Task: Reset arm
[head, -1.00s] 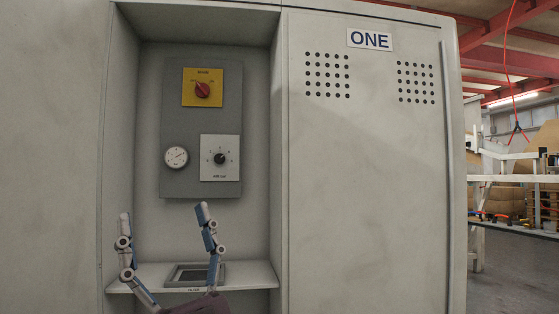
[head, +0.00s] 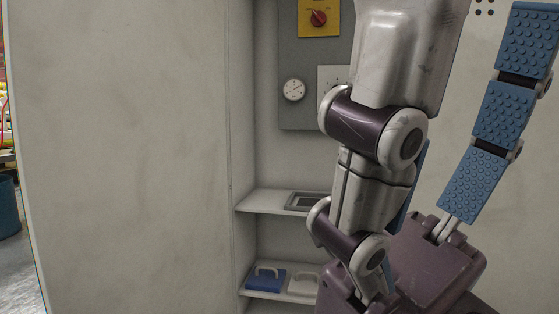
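My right gripper (head: 475,40) fills the right side of the head view, close to the camera and in front of the cabinet. Its grey, jointed fingers with blue studded pads point up and stand apart, with nothing seen between them. One fingertip runs out of the top of the picture. Its purple palm (head: 435,262) is at the lower right. My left gripper is not in view.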

